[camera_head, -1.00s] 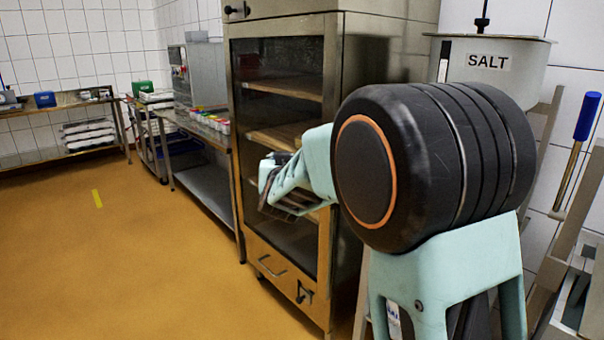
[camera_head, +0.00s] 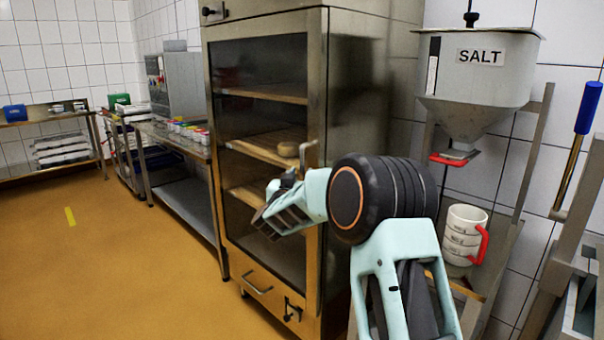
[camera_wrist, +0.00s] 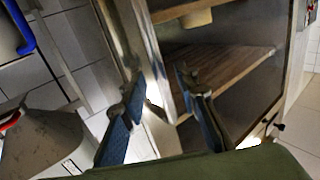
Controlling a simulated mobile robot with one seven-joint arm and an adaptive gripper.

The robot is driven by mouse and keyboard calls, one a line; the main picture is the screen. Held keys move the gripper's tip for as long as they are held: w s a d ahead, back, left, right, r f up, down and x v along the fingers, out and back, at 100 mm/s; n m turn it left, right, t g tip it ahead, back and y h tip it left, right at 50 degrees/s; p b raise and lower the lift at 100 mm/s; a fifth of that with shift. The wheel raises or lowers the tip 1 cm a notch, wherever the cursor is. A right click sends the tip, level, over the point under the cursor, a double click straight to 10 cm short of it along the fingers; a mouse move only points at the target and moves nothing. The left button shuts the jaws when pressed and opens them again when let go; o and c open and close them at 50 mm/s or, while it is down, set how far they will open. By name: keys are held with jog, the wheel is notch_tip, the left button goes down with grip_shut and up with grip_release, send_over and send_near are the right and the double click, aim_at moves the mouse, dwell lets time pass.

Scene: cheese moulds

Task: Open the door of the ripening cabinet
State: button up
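The ripening cabinet (camera_head: 322,60) is a tall steel cabinet in the middle of the head view. Its glass door (camera_head: 230,150) has a steel frame and appears closed. Wooden shelves and a round cheese show behind the glass. An upright metal bar handle (camera_head: 309,152) shows at the door's right side, partly hidden by my arm. My gripper (camera_head: 270,195) is in front of the door's lower right part. In the wrist view, my gripper (camera_wrist: 160,80) has its two dark fingers apart, with a steel upright (camera_wrist: 148,50) between them. I cannot tell whether they touch it.
A salt hopper (camera_head: 480,90) and a white jug (camera_head: 465,235) with a red handle stand at the right. A steel side table (camera_head: 185,190) stands left of the cabinet.

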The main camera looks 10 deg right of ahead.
jog(key=shift+x, duration=1.4)
grip_shut()
